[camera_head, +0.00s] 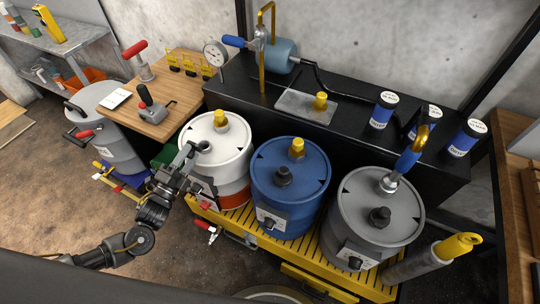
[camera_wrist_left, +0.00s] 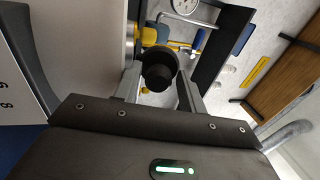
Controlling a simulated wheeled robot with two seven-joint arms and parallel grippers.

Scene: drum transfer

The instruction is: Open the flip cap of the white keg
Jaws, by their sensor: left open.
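The white keg (camera_head: 233,152), with a red-orange band low on its side, stands at the left end of the yellow slatted pallet. A yellow plug (camera_head: 220,119) sits at the back of its lid. My left gripper (camera_head: 195,148) is over the left part of this lid, coming in from the left. In the left wrist view my left gripper (camera_wrist_left: 160,82) is open, with a dark round cap (camera_wrist_left: 158,70) between its fingers. I cannot tell whether the fingers touch it. In the head view the gripper largely hides this cap. My right gripper is not in view.
A blue drum (camera_head: 310,178) and a grey drum (camera_head: 395,218) stand to the right on the yellow pallet (camera_head: 328,262). Behind is a black bench (camera_head: 345,140) with a pump, gauge and several canisters. A wooden-topped table (camera_head: 182,96) is at the left.

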